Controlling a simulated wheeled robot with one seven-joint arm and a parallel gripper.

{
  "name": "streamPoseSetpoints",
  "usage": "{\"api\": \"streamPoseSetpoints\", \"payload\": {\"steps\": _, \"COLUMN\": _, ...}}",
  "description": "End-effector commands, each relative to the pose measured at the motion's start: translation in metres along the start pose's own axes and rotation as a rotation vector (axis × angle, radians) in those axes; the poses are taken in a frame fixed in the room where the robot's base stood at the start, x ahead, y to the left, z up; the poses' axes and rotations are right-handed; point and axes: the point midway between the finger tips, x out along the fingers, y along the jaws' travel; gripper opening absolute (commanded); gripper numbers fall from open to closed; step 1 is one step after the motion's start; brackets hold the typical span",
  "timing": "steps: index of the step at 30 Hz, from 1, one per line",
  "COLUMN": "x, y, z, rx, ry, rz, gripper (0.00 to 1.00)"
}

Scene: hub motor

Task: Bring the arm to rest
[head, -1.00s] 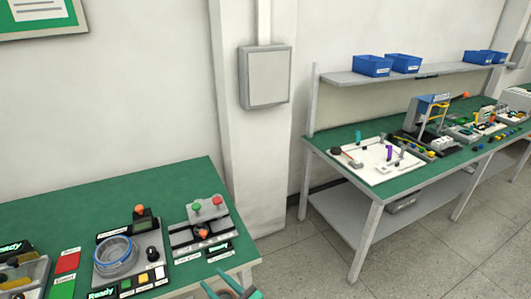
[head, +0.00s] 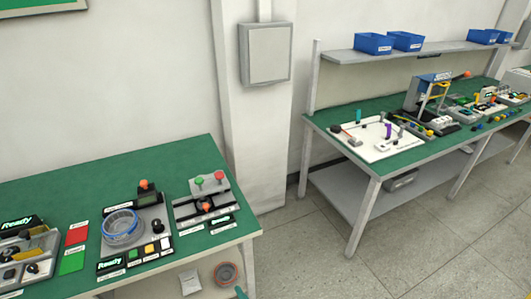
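Only a small teal tip of my gripper (head: 240,293) shows at the bottom edge of the head view, just below the front right corner of the near green bench (head: 75,193). The rest of my gripper and my arm are out of view. I cannot see its other finger or whether anything is between the fingers. The visible tip looks apart from the bench top.
The near bench holds a blue-ringed round fixture (head: 122,226), a station with green and red buttons (head: 205,200) and red and green pads. Beneath its edge are a round reddish-grey part (head: 228,274) and a white label (head: 189,282). Open floor (head: 300,255) separates the far bench (head: 350,188).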

Motion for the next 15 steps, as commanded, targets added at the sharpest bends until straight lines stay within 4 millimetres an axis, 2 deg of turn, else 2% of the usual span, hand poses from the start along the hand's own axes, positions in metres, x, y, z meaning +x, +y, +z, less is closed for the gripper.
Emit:
{"api": "streamPoseSetpoints", "payload": {"steps": 1, "x": -0.018, "y": 0.010, "z": -0.011, "rx": -0.085, "ry": 0.050, "rz": -0.010, "gripper": 0.38}}
{"api": "streamPoseSetpoints", "payload": {"steps": 3, "x": -0.040, "y": 0.018, "z": -0.024, "rx": -0.227, "ry": 0.117, "rz": -0.027, "gripper": 0.38}}
{"api": "streamPoseSetpoints", "payload": {"steps": 6, "x": -0.074, "y": 0.029, "z": -0.037, "rx": -0.434, "ry": 0.209, "rz": -0.036, "gripper": 0.38}}
{"api": "streamPoseSetpoints", "payload": {"steps": 10, "x": -0.119, "y": 0.037, "z": -0.045, "rx": -0.712, "ry": 0.317, "rz": -0.030, "gripper": 0.38}}
{"api": "streamPoseSetpoints", "payload": {"steps": 15, "x": -0.177, "y": 0.043, "z": -0.039, "rx": -1.087, "ry": 0.432, "rz": 0.005, "gripper": 0.38}}
